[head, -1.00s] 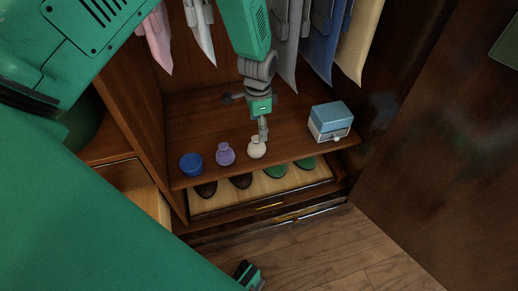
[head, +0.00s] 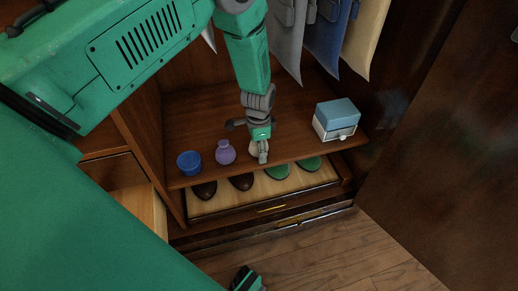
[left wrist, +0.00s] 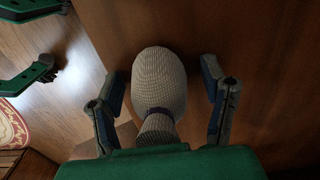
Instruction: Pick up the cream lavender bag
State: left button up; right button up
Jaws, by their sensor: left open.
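The cream lavender bag (head: 252,148) stands on the wooden shelf (head: 200,112), near its front edge. In the head view it is mostly hidden behind my left gripper (head: 263,152). In the left wrist view the woven cream bag (left wrist: 160,80) is large and central, its narrower neck toward the gripper's palm. The left gripper's fingers (left wrist: 163,88) are open on either side of it, with a visible gap on each side.
A purple bag (head: 225,153) and a blue round container (head: 189,163) stand left of the cream bag. A blue-lidded white box (head: 336,120) stands at the shelf's right. Shoes lie in the open drawer (head: 318,180) below. Clothes (head: 325,35) hang above.

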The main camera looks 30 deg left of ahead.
pick_arm(q)
jog(key=shift+r, duration=0.1)
jog(key=c, duration=1.2)
jog(key=shift+r, duration=0.1)
